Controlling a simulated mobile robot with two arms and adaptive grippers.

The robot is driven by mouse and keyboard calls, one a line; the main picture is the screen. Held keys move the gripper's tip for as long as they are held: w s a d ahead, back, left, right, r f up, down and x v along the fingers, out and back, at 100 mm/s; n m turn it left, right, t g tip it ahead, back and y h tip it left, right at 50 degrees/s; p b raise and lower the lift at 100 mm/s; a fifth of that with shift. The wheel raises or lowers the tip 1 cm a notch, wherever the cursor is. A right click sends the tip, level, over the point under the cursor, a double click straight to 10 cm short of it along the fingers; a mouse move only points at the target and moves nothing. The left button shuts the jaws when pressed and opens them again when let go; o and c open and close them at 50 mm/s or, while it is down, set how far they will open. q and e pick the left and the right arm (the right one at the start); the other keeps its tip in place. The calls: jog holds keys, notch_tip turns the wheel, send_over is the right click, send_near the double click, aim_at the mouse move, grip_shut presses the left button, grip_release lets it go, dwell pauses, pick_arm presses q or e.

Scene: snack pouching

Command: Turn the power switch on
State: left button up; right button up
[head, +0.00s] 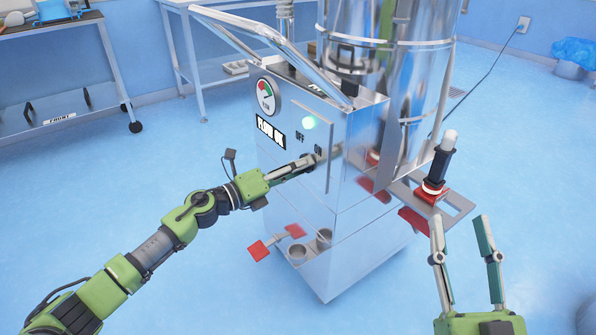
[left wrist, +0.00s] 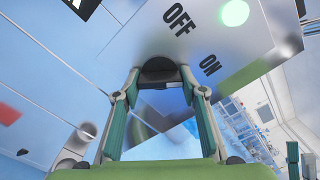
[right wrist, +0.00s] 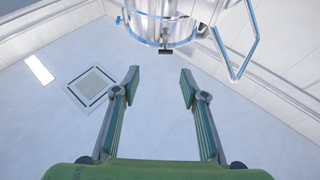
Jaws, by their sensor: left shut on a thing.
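The power switch (left wrist: 158,72) shows in the left wrist view as a dark rounded knob on the machine's front panel, below the OFF and ON labels. My left gripper (head: 312,160) reaches the panel, and its fingertips are shut on the knob, one on each side. In the head view the gripper mostly hides the knob, so its exact setting cannot be told. A lamp (head: 309,122) above the labels glows green; it also shows in the left wrist view (left wrist: 235,13). My right gripper (head: 462,222) is open and empty, right of the machine.
A bracket with a dark, white-topped signal post (head: 440,165) juts out near my right gripper. The floor in front is clear.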

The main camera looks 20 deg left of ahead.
pick_arm(q)
jog(key=shift+f+m+b, duration=0.1)
jog(key=shift+m+b, duration=0.2)
jog(key=shift+m, duration=0.6)
pick_arm(e)
jog(key=shift+s+r+t, duration=0.5)
jog(key=shift+r, duration=0.3)
jog(key=shift+s+r+t, duration=0.45)
jog(key=shift+r+t, duration=0.05)
jog(key=shift+r, duration=0.3)
pick_arm(q)
jog(key=o, duration=1.1)
jog(key=shift+o, duration=0.2)
jog(key=shift+a, duration=0.1)
pick_arm(e)
jog(key=shift+d, duration=0.1)
pick_arm(q)
jog(key=v, duration=1.2)
